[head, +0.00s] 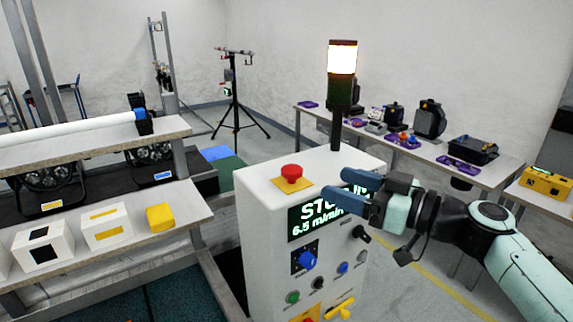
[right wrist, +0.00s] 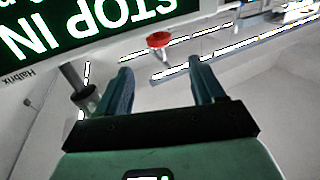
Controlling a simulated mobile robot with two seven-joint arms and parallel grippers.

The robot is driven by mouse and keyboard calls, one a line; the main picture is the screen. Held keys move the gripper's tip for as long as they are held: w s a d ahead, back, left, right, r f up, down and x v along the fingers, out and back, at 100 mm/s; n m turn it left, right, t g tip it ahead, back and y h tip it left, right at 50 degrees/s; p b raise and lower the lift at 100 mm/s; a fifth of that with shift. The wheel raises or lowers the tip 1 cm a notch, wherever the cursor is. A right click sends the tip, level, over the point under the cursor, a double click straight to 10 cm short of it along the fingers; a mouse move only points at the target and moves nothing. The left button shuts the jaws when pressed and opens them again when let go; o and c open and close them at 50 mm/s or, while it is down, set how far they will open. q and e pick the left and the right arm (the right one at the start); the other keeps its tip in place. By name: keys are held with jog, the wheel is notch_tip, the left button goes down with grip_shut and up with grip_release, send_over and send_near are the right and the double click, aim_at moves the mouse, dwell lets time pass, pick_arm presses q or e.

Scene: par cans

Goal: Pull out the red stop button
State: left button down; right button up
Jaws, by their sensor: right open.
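The red stop button (head: 291,173) is a mushroom-shaped knob on a yellow plate (head: 293,184), on top of a white control cabinet (head: 262,225). My right gripper (head: 338,188) is open and empty, in front of the cabinet's display and to the right of the button in the head view. Its blue fingers point left. In the right wrist view, the red button (right wrist: 158,40) shows beyond and between the two fingertips (right wrist: 160,68), apart from them. My left gripper is in neither view.
The lit display (head: 320,212) reads "STOP IN" in the wrist view. A signal tower (head: 342,75) rises behind the button. Knobs, including a blue one (head: 307,260), stick out from the cabinet front. A shelf (head: 100,240) with boxes stands left; a table (head: 450,172) with tools stands behind right.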

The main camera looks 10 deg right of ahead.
aim_at(301, 170)
jog(key=p+x, duration=0.3)
jog(key=x, duration=0.7)
jog(key=shift+r, duration=0.15)
jog(key=shift+w+a, duration=0.45)
jog(key=shift+w, duration=0.05)
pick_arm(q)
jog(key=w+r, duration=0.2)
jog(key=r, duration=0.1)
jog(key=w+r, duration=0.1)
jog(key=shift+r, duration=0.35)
